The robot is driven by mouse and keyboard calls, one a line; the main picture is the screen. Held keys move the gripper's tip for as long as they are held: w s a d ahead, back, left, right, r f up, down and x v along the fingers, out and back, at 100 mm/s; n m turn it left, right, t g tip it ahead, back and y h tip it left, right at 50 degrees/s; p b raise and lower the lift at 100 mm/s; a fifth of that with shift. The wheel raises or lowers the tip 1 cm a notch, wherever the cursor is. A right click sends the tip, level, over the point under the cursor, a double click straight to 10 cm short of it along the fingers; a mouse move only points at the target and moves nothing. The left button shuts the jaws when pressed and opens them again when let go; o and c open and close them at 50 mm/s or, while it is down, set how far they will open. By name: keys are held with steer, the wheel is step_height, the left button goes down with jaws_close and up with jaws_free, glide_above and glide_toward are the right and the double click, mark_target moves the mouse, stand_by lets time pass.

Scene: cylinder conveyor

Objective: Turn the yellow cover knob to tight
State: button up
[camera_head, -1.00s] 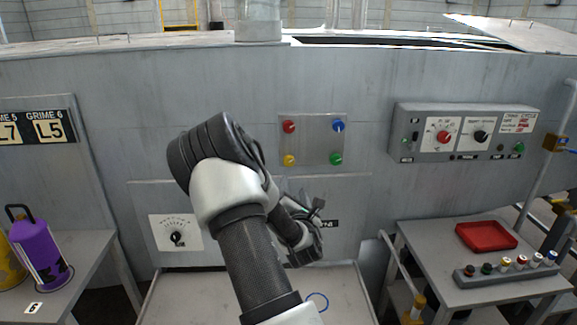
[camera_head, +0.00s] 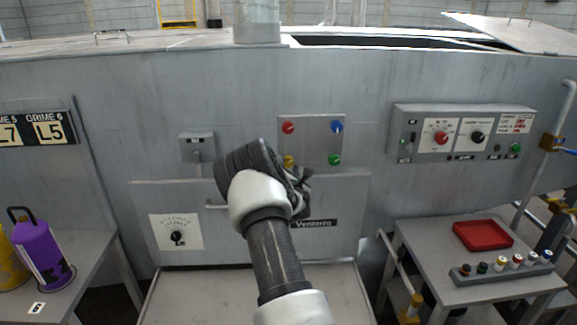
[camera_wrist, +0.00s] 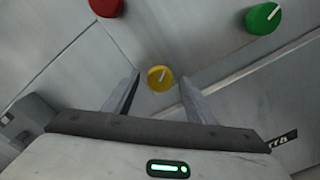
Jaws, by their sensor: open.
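In the wrist view the yellow knob (camera_wrist: 160,78) shows whole, with a pale pointer line tilted up and right. My gripper (camera_wrist: 156,85) is open, its two fingers to either side of the knob in that picture. I cannot tell how far the fingertips are from it. In the head view the fingers are mostly hidden behind my wrist.
A red knob (camera_head: 288,127), a blue knob (camera_head: 337,126) and a green knob (camera_head: 334,159) share the panel. A control box (camera_head: 465,133) is at the right. A side table (camera_head: 480,285) holds a red tray (camera_head: 482,235). A purple canister (camera_head: 42,250) stands at the left.

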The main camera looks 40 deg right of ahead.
steer(key=c, duration=1)
steer(key=shift+c, duration=0.2)
